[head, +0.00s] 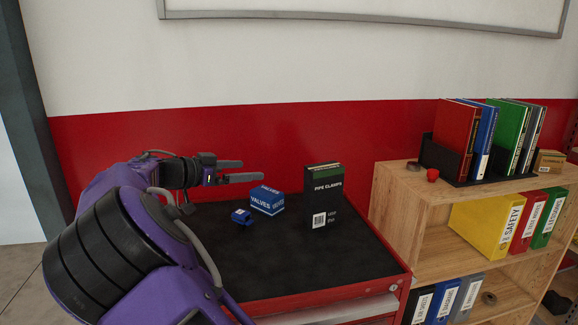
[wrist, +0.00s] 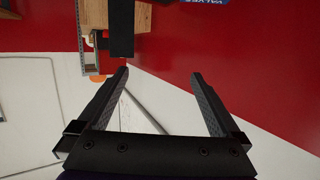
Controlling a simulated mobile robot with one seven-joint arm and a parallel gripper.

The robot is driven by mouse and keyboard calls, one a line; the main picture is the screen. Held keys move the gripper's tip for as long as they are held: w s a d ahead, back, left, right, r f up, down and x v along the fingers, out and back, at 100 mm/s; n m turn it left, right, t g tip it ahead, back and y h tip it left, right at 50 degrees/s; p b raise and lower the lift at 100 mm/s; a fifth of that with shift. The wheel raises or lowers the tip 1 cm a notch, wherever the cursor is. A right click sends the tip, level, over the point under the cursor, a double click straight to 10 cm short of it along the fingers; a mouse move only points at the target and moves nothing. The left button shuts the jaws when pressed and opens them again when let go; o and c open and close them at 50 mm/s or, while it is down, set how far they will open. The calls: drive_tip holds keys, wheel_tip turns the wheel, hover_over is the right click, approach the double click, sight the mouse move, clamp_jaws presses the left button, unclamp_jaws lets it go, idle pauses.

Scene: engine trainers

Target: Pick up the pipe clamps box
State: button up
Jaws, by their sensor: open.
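The pipe clamps box (head: 335,210) is a tall dark box with a green top band and a white label. It stands upright on the black top of the red tool cabinet (head: 265,262). In the head view my gripper (head: 252,170) is open and empty, pointing right, above and to the left of the box and apart from it. In the wrist view, which looks upside down, a dark block that looks like this box (wrist: 122,32) is at the top, beyond the open fingers (wrist: 160,73).
A blue valves box (head: 267,200) and a small blue part (head: 241,217) sit left of the clamps box. The valves box also shows in the wrist view (wrist: 206,2). A wooden shelf (head: 397,195) with binders stands right. The red wall (head: 330,130) is behind; the cabinet's front is clear.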

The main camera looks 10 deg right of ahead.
sight(309, 195)
drive_tip(key=s+d+f+m+g+h, duration=0.2)
drive_tip(key=d+f+m+g+h, duration=0.15)
drive_tip(key=d+f, duration=0.5)
drive_tip(key=shift+g+h, duration=0.25)
drive_tip(key=shift+h, duration=0.2)
drive_tip(key=d, duration=0.3)
drive_tip(key=w+d+p, duration=0.1)
drive_tip(key=d, duration=0.6)
drive_tip(key=shift+w+d, duration=0.1)
drive_tip(key=shift+w, duration=0.25)
drive_tip(key=shift+w+d+p, duration=0.2)
drive_tip(key=shift+w+d, duration=0.15)
drive_tip(key=shift+d, duration=0.65)
drive_tip(key=shift+w+d+p, duration=0.2)
drive_tip(key=shift+w+d, duration=0.1)
drive_tip(key=shift+d, duration=0.65)
drive_tip(key=shift+w+d+p, duration=0.2)
drive_tip(key=shift+w+d, duration=0.15)
drive_tip(key=shift+d, duration=0.65)
clamp_jaws()
